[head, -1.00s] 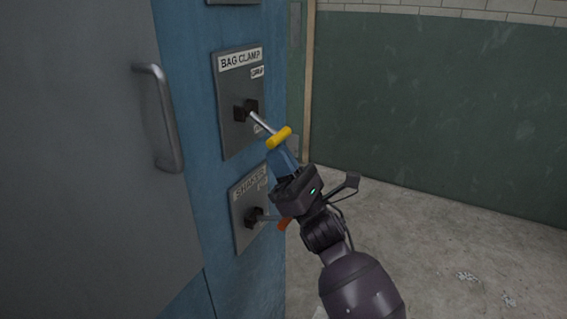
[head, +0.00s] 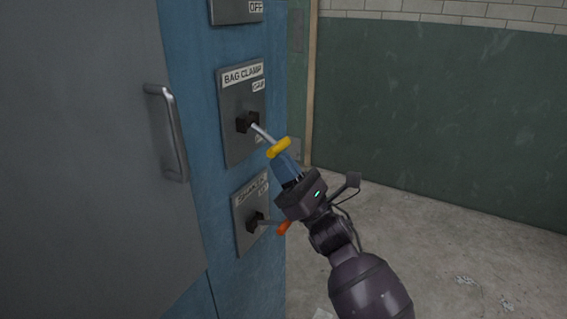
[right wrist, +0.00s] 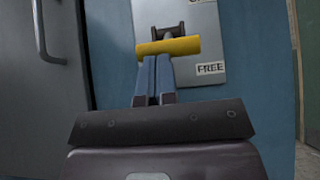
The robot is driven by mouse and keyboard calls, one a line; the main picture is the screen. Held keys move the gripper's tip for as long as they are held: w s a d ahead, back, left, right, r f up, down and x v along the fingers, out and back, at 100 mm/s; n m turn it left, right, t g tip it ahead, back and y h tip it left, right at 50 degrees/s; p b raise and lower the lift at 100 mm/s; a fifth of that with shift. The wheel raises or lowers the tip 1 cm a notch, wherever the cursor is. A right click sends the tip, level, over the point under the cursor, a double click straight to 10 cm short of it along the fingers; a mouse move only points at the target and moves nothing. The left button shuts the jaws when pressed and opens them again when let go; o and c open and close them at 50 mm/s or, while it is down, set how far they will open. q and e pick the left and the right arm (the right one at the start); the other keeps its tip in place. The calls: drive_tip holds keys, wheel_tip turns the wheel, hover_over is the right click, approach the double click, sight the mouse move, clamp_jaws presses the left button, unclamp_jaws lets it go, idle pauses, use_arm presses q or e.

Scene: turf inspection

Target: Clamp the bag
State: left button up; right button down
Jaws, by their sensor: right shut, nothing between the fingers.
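The bag clamp panel (head: 232,140) is a grey plate labelled BAG CLAMP on a blue cabinet post. Its lever (head: 263,134) sticks out and slants down, ending in a yellow bar handle (head: 279,148). My right gripper (head: 281,161) is shut and empty, with its blue fingertips just under the handle. In the right wrist view the handle (right wrist: 175,46) crosses just beyond the closed fingertips (right wrist: 156,60); I cannot tell whether they touch. A FREE label (right wrist: 209,68) shows low on the plate. A label above the lever seems to read GRIP. My left gripper is not in view.
Below is a shaker panel (head: 243,235) with an orange-tipped lever (head: 284,228), close beside my right wrist. Another panel (head: 236,11) is above. A grey door with a handle (head: 168,130) stands at left. Open floor (head: 450,250) lies to the right.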

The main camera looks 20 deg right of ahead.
use_arm(q)
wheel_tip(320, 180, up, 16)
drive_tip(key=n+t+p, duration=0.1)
drive_tip(key=p, duration=1.7)
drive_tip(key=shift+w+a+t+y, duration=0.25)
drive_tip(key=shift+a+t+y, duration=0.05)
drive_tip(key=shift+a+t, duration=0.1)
use_arm(e)
wheel_tip(320, 180, up, 10)
drive_tip(key=s+d+g+h, duration=0.1)
drive_tip(key=g+h, duration=0.4)
drive_tip(key=g, duration=0.1)
drive_tip(key=shift+s+f, duration=0.2)
drive_tip(key=shift+s, duration=0.05)
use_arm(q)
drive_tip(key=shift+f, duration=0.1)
use_arm(e)
drive_tip(key=shift+d, duration=0.1)
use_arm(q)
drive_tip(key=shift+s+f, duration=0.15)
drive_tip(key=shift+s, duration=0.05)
